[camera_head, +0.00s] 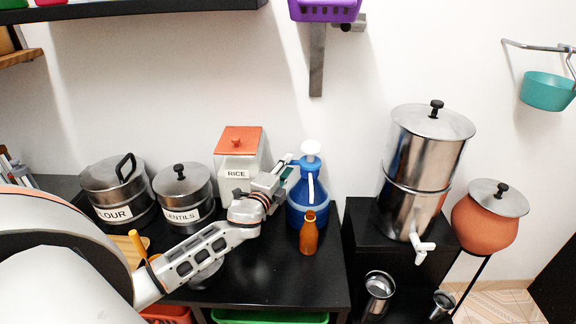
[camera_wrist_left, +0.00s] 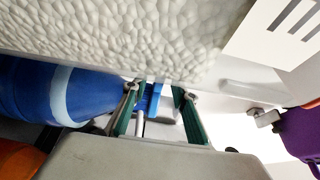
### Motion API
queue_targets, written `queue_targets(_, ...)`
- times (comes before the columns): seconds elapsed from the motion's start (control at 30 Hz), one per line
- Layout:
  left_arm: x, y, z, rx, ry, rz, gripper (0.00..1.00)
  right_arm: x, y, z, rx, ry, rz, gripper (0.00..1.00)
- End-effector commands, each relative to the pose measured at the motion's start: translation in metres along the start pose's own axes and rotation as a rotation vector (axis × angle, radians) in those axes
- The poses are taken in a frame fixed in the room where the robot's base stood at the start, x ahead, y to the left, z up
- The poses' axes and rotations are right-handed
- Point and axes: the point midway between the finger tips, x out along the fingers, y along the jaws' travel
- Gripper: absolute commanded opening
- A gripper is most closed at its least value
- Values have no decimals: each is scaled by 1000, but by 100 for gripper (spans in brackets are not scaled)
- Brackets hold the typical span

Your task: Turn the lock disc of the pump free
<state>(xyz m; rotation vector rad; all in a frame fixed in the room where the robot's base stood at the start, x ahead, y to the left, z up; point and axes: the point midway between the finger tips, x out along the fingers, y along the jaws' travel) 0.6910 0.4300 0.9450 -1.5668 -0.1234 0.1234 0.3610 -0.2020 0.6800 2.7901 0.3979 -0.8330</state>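The pump is a blue bottle (camera_head: 308,205) with a white head (camera_head: 311,150) and a white spout or hose down its front. It stands upright on the black counter. My left gripper (camera_head: 287,169) is at the left of its neck, just below the white head. In the left wrist view the blue body (camera_wrist_left: 60,92) lies at the left. The green-padded fingers of my left gripper (camera_wrist_left: 160,112) stand apart, with a small blue part (camera_wrist_left: 151,98), perhaps the lock disc, and a white part between them. Contact cannot be made out. My right gripper is not in view.
A brown bottle (camera_head: 308,234) stands close in front of the pump. A rice canister (camera_head: 238,160) is behind my left arm, with lentils (camera_head: 184,190) and flour (camera_head: 118,190) pots further left. A steel water filter (camera_head: 424,160) stands right. A purple basket (camera_head: 325,10) hangs above.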

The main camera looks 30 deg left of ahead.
Motion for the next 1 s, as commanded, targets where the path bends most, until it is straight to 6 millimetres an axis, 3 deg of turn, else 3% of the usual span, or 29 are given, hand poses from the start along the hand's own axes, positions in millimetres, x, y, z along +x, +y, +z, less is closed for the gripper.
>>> queue_targets(0.37,8,0,0,-1,0,0,28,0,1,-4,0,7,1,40)
queue_targets(0.4,8,0,0,-1,0,1,25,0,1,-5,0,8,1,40)
queue_targets(0.5,8,0,0,-1,0,1,0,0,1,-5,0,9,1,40)
queue_targets(1.0,7,1,-2,-6,-75,1,0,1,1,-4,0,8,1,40)
